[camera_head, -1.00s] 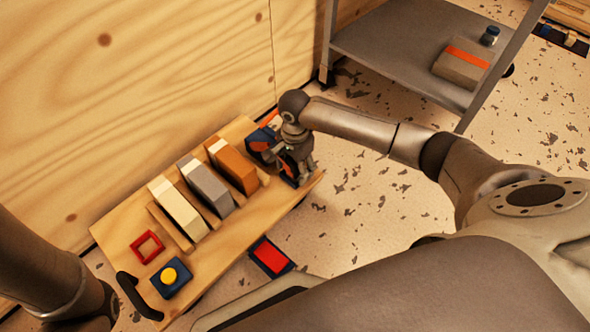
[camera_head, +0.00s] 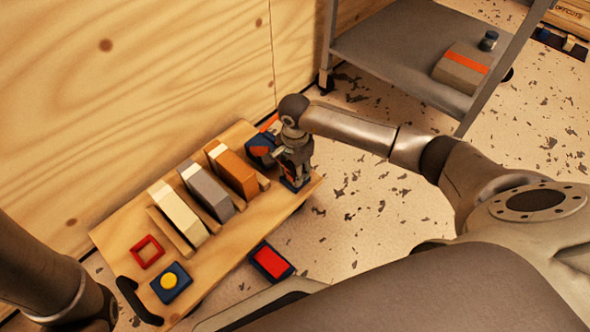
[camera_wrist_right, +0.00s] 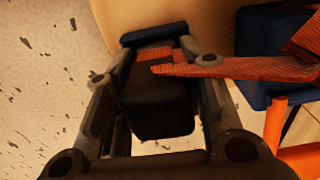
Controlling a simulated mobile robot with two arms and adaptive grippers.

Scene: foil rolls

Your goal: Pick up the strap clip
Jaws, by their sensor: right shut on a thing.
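The strap clip (camera_wrist_right: 160,100) shows in the right wrist view as a dark block with an orange-red strap (camera_wrist_right: 210,68) across its far end. My right gripper (camera_head: 293,170) is shut on it, one finger along each side. The strap runs right towards a blue piece (camera_wrist_right: 258,60). In the head view the gripper is low at the far right end of the wooden board and mostly hides the clip. A blue piece with orange (camera_head: 261,149) stands just left of it. My left arm is at the lower left; its gripper is out of view.
The board (camera_head: 232,240) also bears cream (camera_head: 180,212), grey (camera_head: 208,190) and orange (camera_head: 236,172) upright blocks, a red frame (camera_head: 147,251) and a blue box with a yellow button (camera_head: 171,282). A metal shelf (camera_head: 400,55) stands behind right. Speckled floor is open right of the board.

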